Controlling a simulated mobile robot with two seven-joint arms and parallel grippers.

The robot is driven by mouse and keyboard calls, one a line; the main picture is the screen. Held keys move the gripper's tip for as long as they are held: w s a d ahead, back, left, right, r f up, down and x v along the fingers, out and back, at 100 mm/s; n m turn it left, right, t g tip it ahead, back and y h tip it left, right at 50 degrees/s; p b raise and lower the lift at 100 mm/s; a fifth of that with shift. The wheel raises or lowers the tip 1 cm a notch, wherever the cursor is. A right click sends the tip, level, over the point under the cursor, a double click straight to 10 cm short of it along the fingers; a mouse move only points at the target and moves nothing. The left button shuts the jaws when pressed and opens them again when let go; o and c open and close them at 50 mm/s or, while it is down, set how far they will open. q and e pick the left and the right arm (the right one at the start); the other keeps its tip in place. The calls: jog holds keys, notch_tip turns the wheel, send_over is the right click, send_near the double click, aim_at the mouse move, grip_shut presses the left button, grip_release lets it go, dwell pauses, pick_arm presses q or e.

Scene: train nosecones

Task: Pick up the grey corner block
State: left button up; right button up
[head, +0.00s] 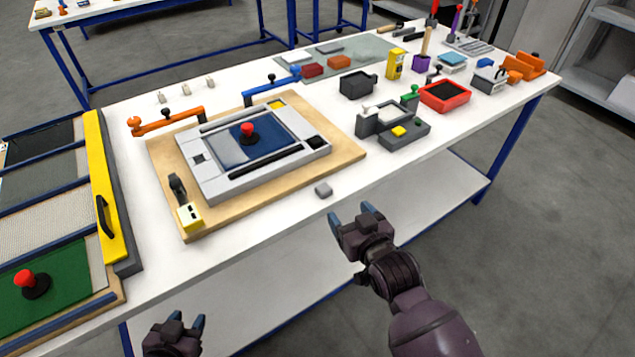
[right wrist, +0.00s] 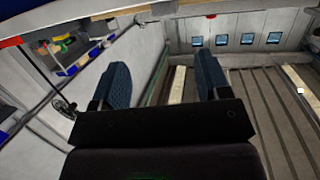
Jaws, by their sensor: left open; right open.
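The grey corner block (head: 323,190) is a small light grey piece lying on the white table near its front edge, just in front of the wooden board. My right gripper (head: 352,212) is open and empty, in front of the table edge and a little below and right of the block in the head view. In the right wrist view its two blue fingertips (right wrist: 162,85) stand apart with nothing between them, and the block is not recognisable there. My left gripper (head: 187,325) is open at the bottom of the head view, away from the block.
The wooden board (head: 355,153) carries a grey frame with a red-knobbed blue panel (head: 248,135). A red bin (head: 445,95) is farther right. The white tabletop (head: 290,213) is clear around the block.

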aim_at(323, 185)
jog(key=x, duration=0.5)
jog(key=shift+w+a, duration=0.25)
jog(key=shift+a, duration=0.1)
jog(key=x, duration=0.3)
jog(key=b+x, duration=0.1)
jog(key=x, duration=0.1)
jog(key=shift+s+a+f, duration=0.2)
jog(key=shift+f, duration=0.05)
pick_arm(q)
jog(key=shift+s+d+f, duration=0.1)
jog(key=shift+s+f, duration=0.15)
jog(key=shift+f, duration=0.2)
jog(key=shift+s+f, duration=0.2)
jog(key=shift+f, duration=0.25)
pick_arm(e)
jog(key=c, duration=1)
pick_arm(q)
jog(key=shift+s, duration=0.25)
pick_arm(e)
jog(key=shift+r, duration=0.15)
